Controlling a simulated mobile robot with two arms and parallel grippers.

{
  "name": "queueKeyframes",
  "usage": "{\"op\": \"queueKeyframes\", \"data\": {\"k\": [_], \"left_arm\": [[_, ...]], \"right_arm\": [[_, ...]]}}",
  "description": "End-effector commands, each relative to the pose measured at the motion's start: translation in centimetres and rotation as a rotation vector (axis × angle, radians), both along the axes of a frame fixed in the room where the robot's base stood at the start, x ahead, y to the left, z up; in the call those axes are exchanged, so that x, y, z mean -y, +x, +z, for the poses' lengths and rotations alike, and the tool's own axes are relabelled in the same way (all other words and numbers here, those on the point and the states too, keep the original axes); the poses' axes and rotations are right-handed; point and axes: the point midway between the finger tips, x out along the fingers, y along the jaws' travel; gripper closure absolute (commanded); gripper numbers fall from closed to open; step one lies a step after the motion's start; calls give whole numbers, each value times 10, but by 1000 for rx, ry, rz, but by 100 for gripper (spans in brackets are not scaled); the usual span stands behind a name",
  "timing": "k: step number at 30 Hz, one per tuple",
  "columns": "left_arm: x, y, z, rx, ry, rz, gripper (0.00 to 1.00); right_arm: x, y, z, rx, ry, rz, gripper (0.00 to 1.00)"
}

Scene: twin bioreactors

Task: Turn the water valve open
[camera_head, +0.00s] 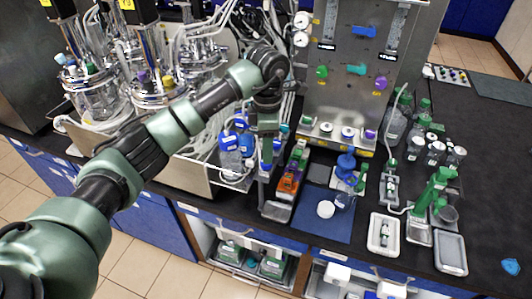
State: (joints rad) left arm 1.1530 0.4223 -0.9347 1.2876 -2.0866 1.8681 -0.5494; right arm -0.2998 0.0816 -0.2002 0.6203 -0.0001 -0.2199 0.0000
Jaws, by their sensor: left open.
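A grey metal control panel (340,100) stands at the back centre. It carries a blue handle (364,31), a green knob (322,72), a teal handle (357,69) and a purple knob (381,83). The labels are too small to read, so I cannot tell which one is the water valve. My left arm comes in from the lower left and bends downward at the wrist. My left gripper (266,160) is open and points down, left of the panel and below its knobs, apart from them. My right gripper is not in view.
Glass bioreactor vessels (98,92) with tubing stand at the left, behind my arm. Blue-capped bottles (230,158) are close left of the gripper. The dark bench at far right is mostly clear.

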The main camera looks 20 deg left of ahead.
Motion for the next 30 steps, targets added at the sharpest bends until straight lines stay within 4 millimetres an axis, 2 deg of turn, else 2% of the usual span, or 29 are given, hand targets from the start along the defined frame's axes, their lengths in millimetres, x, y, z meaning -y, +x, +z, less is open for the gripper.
{"op": "queueKeyframes", "data": {"k": [1,3,9,19,20,24,25,30], "left_arm": [[0,-1,-6,-4,0,2,50],[0,-1,-17,-5,-2,1,50],[1,0,-41,-1,-3,1,50],[1,0,-47,1,-4,0,50],[1,0,-47,1,-4,0,55],[1,0,-47,1,-4,0,94],[1,0,-47,1,-4,0,100],[1,0,-47,1,-4,4,100]], "right_arm": [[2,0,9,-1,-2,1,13],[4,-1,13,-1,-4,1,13],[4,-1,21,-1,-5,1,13],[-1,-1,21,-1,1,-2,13],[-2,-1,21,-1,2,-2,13],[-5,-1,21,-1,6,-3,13],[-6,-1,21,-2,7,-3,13],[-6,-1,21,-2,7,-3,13]]}}
